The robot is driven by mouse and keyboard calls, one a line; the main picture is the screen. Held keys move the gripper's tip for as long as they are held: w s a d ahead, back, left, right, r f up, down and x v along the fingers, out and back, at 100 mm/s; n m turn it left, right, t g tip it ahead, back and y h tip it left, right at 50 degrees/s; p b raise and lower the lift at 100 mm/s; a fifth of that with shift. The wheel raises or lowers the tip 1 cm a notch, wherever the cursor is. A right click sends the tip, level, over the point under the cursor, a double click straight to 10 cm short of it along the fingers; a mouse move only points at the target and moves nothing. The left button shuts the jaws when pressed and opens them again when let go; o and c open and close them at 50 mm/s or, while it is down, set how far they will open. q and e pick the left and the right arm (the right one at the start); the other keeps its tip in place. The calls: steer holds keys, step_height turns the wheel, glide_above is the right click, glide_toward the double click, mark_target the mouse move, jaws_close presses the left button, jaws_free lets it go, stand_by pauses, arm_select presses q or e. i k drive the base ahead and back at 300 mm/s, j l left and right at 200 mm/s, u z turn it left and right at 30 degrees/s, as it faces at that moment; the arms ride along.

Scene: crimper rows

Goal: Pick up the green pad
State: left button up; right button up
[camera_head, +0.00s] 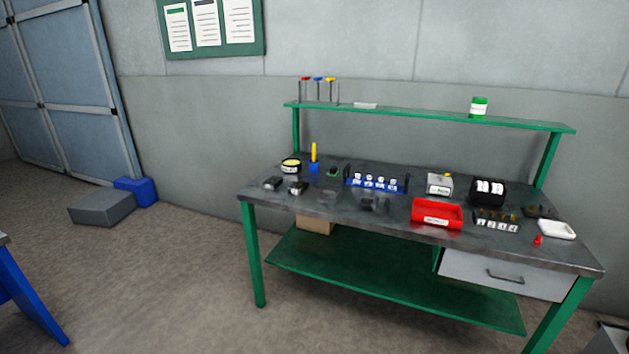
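A small dark item with a green face (333,172) lies on the dark grey top of the green-framed workbench (330,205). It is toward the back left, between a blue holder with a yellow upright piece (314,162) and a blue rack (375,184). It may be the green pad, but it is too small to tell for sure. Neither of my grippers is in view.
The bench also holds small dark tools (298,187), a red bin (436,213), a black box (488,191) and a white tray (556,229). A green shelf (420,115) runs above the back. The floor (170,260) before the bench's left side is clear.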

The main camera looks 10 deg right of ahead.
mark_target(334, 172)
steer(key=i+j+z, duration=0.45)
steer(key=i+j, duration=1.2)
